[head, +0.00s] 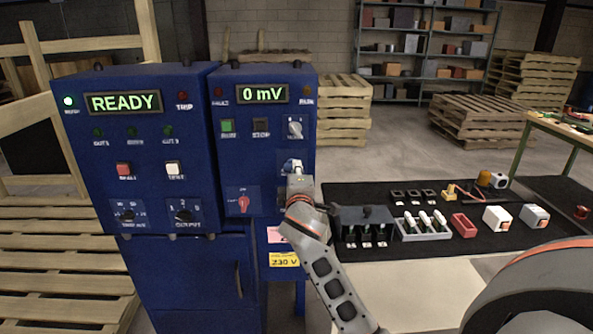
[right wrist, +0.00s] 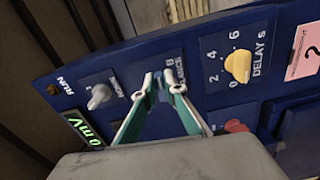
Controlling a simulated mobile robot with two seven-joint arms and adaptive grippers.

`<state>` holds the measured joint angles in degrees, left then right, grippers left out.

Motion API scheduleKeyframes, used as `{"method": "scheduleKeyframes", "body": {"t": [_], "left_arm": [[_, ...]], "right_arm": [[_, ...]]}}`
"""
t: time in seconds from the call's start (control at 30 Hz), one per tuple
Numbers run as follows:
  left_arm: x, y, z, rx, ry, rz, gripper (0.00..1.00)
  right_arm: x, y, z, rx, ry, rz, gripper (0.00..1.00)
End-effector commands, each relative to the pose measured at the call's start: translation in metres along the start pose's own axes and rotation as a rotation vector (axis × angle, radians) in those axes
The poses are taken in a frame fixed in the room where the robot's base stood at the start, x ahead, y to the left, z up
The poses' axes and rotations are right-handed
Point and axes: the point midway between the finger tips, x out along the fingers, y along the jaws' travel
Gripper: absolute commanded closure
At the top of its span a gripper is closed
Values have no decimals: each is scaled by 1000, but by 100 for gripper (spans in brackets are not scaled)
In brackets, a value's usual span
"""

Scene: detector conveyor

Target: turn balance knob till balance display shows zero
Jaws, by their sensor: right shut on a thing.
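The balance display (head: 262,93) on the right-hand blue cabinet reads "0 mV" in green. It also shows at the left of the right wrist view (right wrist: 88,130). My right gripper (head: 293,166) is at the front of this cabinet, below the grey selector knob (head: 295,128). In the right wrist view its two fingertips (right wrist: 158,80) are closed around the balance knob (right wrist: 160,88), beside the partly hidden BALANCE lettering. The knob is mostly hidden between the fingers. My left gripper is not in view.
A yellow delay knob (right wrist: 238,66) and a red knob (head: 243,203) sit close to the fingers. The left blue cabinet's display (head: 123,102) reads "READY". A black mat (head: 385,188) with small parts lies on the table at right. Wooden pallets stand behind.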

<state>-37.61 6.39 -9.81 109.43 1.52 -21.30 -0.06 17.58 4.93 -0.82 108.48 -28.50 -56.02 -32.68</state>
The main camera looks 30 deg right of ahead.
Motion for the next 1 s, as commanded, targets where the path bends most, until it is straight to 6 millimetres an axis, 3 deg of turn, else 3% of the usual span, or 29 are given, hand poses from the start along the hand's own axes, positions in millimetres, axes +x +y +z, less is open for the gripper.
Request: {"method": "scheduleKeyframes", "body": {"t": [0.3,0.77,0.8,0.83,1.0], "left_arm": [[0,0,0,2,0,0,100],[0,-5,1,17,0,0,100],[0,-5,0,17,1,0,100],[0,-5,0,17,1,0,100],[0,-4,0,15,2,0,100]], "right_arm": [[1,1,1,92,-2,4,100],[1,2,1,101,-1,5,100],[1,2,1,101,-1,5,79],[1,2,1,101,-1,5,73],[0,0,0,100,-1,2,73]]}}
